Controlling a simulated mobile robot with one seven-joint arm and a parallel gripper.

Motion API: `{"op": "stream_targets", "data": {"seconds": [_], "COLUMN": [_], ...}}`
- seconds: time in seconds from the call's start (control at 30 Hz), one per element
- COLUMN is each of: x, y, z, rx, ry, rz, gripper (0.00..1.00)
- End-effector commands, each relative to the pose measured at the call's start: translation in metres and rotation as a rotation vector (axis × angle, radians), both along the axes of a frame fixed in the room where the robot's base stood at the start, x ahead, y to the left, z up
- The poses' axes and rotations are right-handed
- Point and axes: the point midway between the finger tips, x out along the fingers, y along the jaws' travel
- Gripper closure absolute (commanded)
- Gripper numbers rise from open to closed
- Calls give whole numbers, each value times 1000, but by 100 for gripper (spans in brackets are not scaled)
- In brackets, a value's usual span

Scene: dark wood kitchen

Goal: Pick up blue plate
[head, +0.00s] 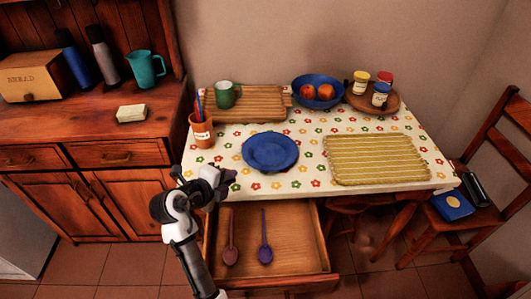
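The blue plate (270,152) lies flat on the table's flowered cloth, left of the middle and near the front edge. It looks empty and its whole rim shows. My gripper (229,178) is in front and to the left of the plate, apart from it, near the table's front left corner. Its fingers are dark and small in this view, and I cannot tell whether they are open or shut. I see nothing clearly held in it.
Near the plate are a terracotta cup with utensils (202,132), a wooden board (262,104) with a green mug, a blue fruit bowl (317,101) and a yellow mat (375,158). An open drawer (290,254) with two spoons juts out below. A chair (480,205) stands right.

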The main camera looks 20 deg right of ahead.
Motion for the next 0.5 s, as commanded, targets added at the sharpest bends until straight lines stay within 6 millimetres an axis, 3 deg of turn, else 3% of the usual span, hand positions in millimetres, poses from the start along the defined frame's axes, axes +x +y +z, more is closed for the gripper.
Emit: {"op": "stream_targets", "data": {"seconds": [0.2,0.5], "x": [24,41], "y": [-31,-49], "z": [-18,-31], "rx": [0,-1], "ry": [3,1], "rz": [0,4], "gripper": [91,91]}}
